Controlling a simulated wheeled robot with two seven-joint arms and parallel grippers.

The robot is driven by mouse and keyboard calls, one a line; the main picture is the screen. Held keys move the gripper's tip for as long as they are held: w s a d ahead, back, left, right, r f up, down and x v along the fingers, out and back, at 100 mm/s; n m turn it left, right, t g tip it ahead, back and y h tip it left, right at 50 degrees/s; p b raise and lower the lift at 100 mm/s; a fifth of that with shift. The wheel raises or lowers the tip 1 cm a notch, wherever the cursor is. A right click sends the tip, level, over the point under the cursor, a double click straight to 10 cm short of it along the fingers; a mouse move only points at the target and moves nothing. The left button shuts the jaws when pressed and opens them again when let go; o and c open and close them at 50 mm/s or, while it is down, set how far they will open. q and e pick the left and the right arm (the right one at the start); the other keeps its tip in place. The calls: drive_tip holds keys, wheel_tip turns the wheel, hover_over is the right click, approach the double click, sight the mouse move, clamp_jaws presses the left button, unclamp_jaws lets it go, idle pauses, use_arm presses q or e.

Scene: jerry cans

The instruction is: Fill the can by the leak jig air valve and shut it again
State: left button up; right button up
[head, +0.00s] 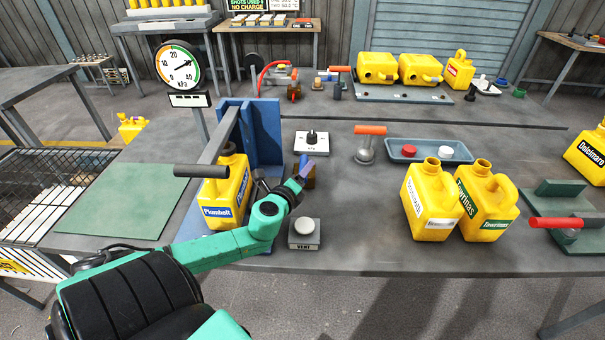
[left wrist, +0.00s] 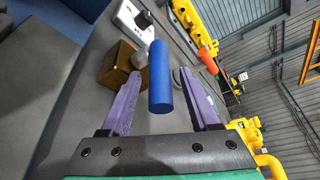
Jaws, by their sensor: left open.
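A yellow can (head: 226,195) labelled Plumholt stands upright in the blue leak jig (head: 262,135), under its dark-handled lever (head: 215,150). The air valve is a brass block (left wrist: 120,65) with a blue cylindrical handle (left wrist: 160,80). In the head view my left gripper (head: 300,180) is at the valve, right of the can, and partly hides the brass block. In the left wrist view my left gripper (left wrist: 160,72) is open, its purple fingers on either side of the blue handle; I cannot tell whether they touch it. A kPa gauge (head: 178,65) stands behind the jig, needle pointing upper right.
A VENT button box (head: 304,240) sits just in front of the gripper, a white knob box (head: 311,150) behind it. Two yellow cans (head: 432,210) and a blue tray of caps (head: 400,157) stand to the right. A green mat (head: 118,200) lies clear at left.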

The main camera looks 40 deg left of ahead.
use_arm(q)
clamp_jaws()
idle(1.4)
